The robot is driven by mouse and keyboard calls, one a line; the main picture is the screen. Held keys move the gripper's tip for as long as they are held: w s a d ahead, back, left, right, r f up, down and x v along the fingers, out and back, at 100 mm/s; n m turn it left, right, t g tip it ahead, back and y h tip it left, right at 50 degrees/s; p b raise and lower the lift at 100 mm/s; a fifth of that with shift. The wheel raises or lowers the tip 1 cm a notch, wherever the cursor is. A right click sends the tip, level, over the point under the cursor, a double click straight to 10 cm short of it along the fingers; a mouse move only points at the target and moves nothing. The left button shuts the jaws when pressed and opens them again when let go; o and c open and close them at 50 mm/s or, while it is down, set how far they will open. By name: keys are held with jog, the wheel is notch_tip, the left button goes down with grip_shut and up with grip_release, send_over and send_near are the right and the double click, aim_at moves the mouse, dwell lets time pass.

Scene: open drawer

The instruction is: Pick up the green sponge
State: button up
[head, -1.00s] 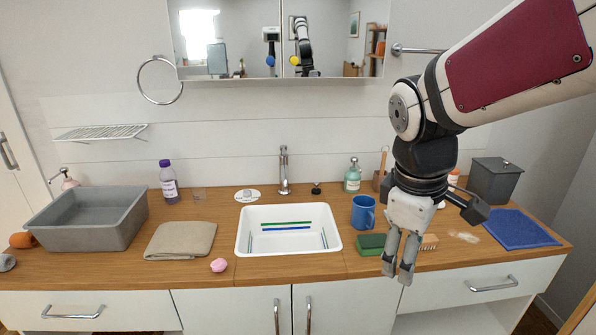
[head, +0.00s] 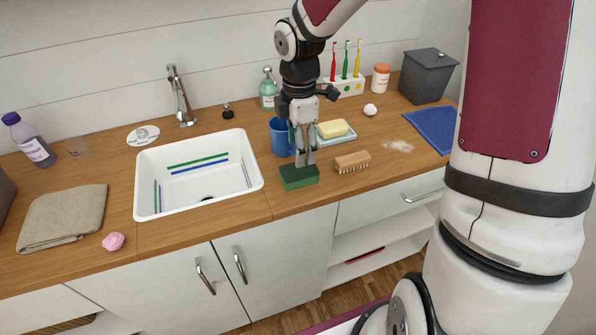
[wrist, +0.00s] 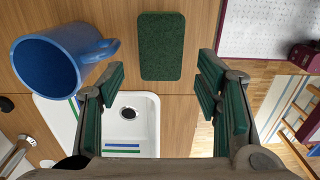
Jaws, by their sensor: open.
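The green sponge (head: 299,177) lies on the wooden counter at its front edge, just right of the sink. It also shows in the wrist view (wrist: 161,46) as a dark green block, ahead of and between the fingers. My gripper (head: 306,160) points down directly over the sponge in the head view, its fingertips close to the top of it. In the wrist view my gripper (wrist: 156,88) is open and empty, with its fingers wide apart. I cannot tell whether the fingertips touch the sponge.
A blue mug (head: 281,137) stands close behind the sponge, near the left finger in the wrist view (wrist: 48,65). A wooden brush (head: 352,162) and a soap dish with yellow soap (head: 334,129) are to the right. The white sink (head: 197,177) is to the left.

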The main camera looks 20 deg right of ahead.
aim_at(299, 169)
notch_tip(299, 169, down, 9)
jog(key=shift+r+b, duration=0.2)
jog(key=shift+b, duration=0.45)
jog(key=shift+s, duration=0.1)
jog(key=c, duration=0.5)
